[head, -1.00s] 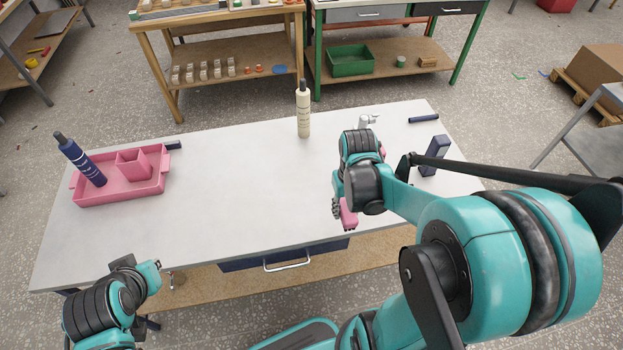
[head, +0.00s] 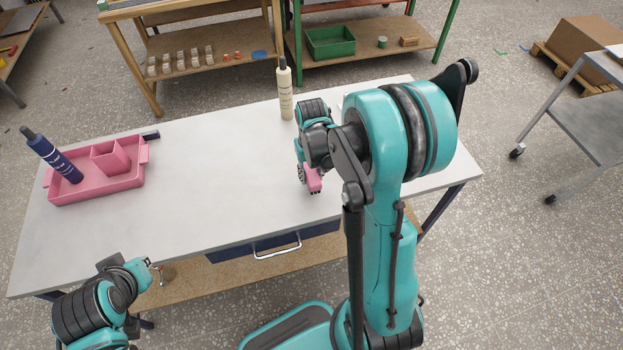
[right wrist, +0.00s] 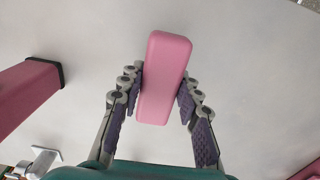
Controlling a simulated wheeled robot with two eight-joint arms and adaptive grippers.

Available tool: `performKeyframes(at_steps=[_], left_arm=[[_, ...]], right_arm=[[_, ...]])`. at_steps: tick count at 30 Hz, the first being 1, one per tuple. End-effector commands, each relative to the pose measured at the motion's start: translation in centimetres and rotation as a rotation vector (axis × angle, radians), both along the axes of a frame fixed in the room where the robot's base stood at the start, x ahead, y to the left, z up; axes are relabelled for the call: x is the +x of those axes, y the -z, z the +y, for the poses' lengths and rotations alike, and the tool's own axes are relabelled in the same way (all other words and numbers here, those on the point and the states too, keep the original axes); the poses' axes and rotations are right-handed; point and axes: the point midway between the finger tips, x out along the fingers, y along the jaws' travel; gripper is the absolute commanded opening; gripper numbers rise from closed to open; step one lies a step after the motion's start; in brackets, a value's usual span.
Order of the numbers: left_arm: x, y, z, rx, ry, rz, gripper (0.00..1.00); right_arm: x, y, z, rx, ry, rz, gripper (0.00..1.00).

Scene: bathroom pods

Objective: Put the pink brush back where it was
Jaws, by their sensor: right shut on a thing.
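My right gripper (right wrist: 161,84) is shut on the pink brush (right wrist: 163,75), which is a rounded pink block between its two fingers. In the head view the right gripper (head: 304,175) is over the right part of the table, and the pink brush (head: 314,184) sticks out below it near the front edge. Whether the brush touches the table I cannot tell. My left arm is at the lower left, in front of the table; its gripper (head: 150,272) is small and its finger opening is unclear.
A pink tray (head: 125,185) with a square pink cup (head: 108,160) and a navy bottle (head: 55,158) stands at the table's left. A cream bottle (head: 286,95) stands at the back. A pink, dark-ended thing (right wrist: 30,92) lies left of the gripper. The table (head: 215,165) is clear between.

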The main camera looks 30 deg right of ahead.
Motion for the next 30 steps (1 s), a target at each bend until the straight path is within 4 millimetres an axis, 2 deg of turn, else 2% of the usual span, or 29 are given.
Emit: performKeyframes(at_steps=[1, 3, 14, 15, 17, 26, 30], left_arm=[[0.0, 0.7, 0.0, 0.000, 0.000, 0.000, 0.00], [0.0, 0.9, 0.0, 0.000, 0.000, 0.000, 0.00], [0.0, 1.1, 0.0, 0.000, 0.000, 0.000, 0.00], [0.0, 1.2, 0.0, 0.000, 0.000, 0.000, 0.00], [0.0, 1.1, 0.0, 0.000, 0.000, 0.000, 0.00], [0.0, 1.0, 0.0, 0.000, 0.000, 0.000, 0.00], [0.0, 0.4, 0.0, 0.000, 0.000, 0.000, 0.00]], right_arm=[[0.0, 1.2, 0.0, 0.000, 0.000, 0.000, 0.02], [0.0, 1.9, 0.0, 0.000, 0.000, 0.000, 0.02], [0.0, 2.2, 0.0, 0.000, 0.000, 0.000, 0.02], [0.0, 2.2, 0.0, 0.000, 0.000, 0.000, 0.36], [0.0, 2.1, 0.0, 0.000, 0.000, 0.000, 0.52], [0.0, 2.1, 0.0, 0.000, 0.000, 0.000, 0.54], [0.0, 1.1, 0.0, 0.000, 0.000, 0.000, 0.54]])
